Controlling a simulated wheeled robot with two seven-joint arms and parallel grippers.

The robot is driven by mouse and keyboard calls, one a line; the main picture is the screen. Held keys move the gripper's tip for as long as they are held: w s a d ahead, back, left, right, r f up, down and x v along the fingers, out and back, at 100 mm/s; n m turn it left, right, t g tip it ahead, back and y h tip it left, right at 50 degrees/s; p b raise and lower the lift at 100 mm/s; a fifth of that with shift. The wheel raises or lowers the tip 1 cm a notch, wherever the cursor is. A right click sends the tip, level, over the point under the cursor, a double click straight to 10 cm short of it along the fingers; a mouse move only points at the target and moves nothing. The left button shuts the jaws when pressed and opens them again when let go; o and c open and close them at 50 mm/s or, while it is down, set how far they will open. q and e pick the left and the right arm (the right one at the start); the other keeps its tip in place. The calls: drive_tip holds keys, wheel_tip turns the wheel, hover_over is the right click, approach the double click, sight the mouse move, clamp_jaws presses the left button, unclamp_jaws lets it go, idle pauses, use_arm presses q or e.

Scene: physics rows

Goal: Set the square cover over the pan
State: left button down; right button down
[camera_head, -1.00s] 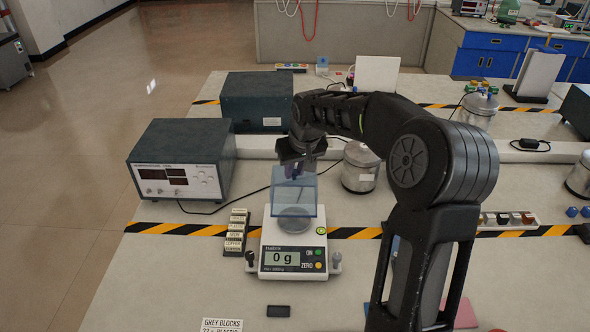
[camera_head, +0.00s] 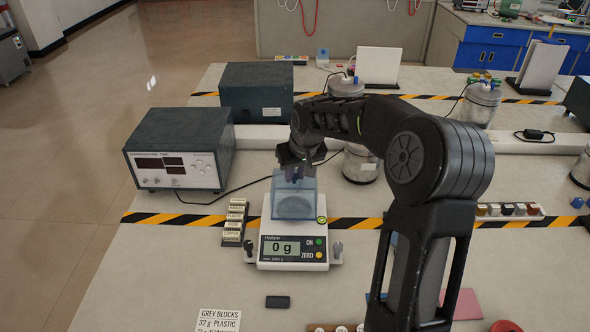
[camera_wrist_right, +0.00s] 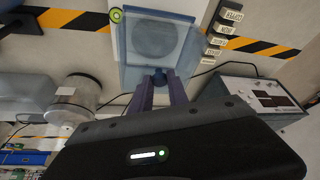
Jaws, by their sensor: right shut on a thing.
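The square cover (camera_head: 300,197) is a translucent blue box. It sits over the round pan (camera_head: 293,207) of the white balance (camera_head: 266,249), which reads 0 g. My right gripper (camera_head: 295,174) is above the cover and shut on its knob. In the right wrist view the cover (camera_wrist_right: 178,62) surrounds the grey pan (camera_wrist_right: 154,40), which shows through it, and my right gripper's fingers (camera_wrist_right: 160,82) meet at the knob. I cannot tell whether the cover's lower rim touches the balance. My left gripper is not in view.
A dark temperature unit (camera_head: 178,150) stands left of the balance. A rack of small labelled blocks (camera_head: 234,222) is close on its left. A metal canister (camera_head: 360,165) stands behind right. A small dark block (camera_head: 278,302) lies in front.

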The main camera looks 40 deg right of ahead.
sight(296, 179)
drive_tip(key=shift+f+b, duration=0.55)
drive_tip(key=shift+f, duration=0.7)
drive_tip(key=shift+f+b, duration=0.35)
drive_tip(key=shift+f, duration=0.05)
unclamp_jaws()
idle(0.9)
drive_tip(key=shift+r, duration=0.1)
drive_tip(key=shift+r+p, duration=2.65)
drive_tip(key=shift+r, duration=1.3)
